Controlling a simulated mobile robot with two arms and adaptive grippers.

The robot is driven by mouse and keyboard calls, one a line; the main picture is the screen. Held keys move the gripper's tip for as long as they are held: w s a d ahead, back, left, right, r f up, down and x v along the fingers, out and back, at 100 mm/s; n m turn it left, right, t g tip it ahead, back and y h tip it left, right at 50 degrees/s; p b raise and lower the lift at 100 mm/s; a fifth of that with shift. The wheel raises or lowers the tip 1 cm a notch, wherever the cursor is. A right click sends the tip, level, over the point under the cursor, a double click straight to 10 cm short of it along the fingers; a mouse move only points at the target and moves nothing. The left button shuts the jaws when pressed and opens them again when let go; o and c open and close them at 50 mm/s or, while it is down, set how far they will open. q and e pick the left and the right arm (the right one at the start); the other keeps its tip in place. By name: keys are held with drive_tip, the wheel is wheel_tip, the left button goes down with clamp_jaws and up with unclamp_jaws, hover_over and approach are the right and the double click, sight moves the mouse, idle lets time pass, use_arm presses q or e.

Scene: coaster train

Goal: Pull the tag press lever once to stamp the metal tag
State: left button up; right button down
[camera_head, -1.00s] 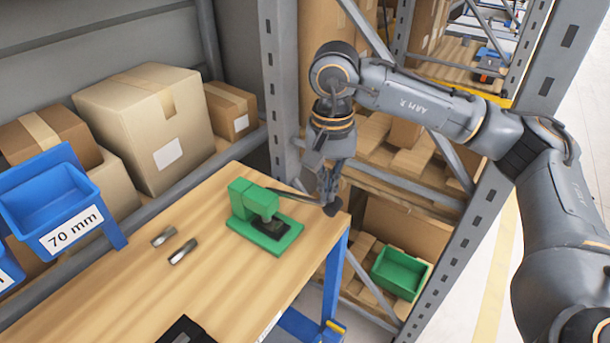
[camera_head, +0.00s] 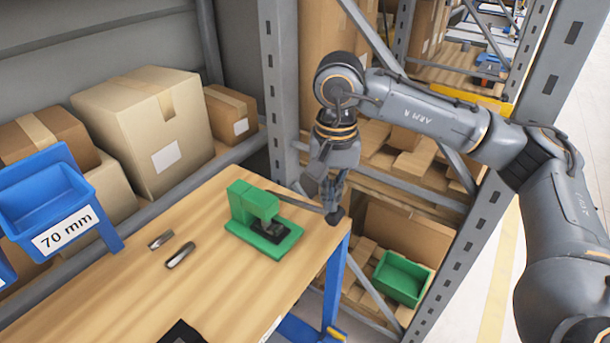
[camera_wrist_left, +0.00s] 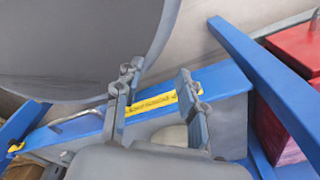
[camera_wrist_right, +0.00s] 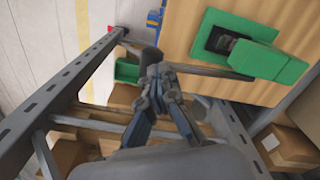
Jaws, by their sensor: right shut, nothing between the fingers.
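The green tag press (camera_head: 250,205) stands near the table's far right corner. Its thin dark lever (camera_head: 300,202) reaches right, over the table edge, and ends in a dark knob (camera_head: 335,215). My right gripper (camera_head: 332,203) is shut and empty, its fingertips at the knob end; whether they touch it I cannot tell. The right wrist view shows the lever (camera_wrist_right: 215,71) running to the closed fingers (camera_wrist_right: 158,78). A dark plate (camera_wrist_right: 228,43) lies on the press base; no separate metal tag can be made out. My left gripper (camera_wrist_left: 160,95) has its fingers apart, away from the press.
Two small metal pieces (camera_head: 180,255) lie on the wooden table (camera_head: 235,290), left of the press. A blue bin (camera_head: 45,205) labelled 70 mm stands at the left. A grey rack post (camera_head: 278,90) rises close behind the right gripper. A green bin (camera_head: 402,278) sits lower right.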

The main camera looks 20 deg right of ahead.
wheel_tip(320, 180, up, 13)
drive_tip(key=p, duration=0.7)
idle(0.7)
drive_tip(key=shift+f, duration=0.1)
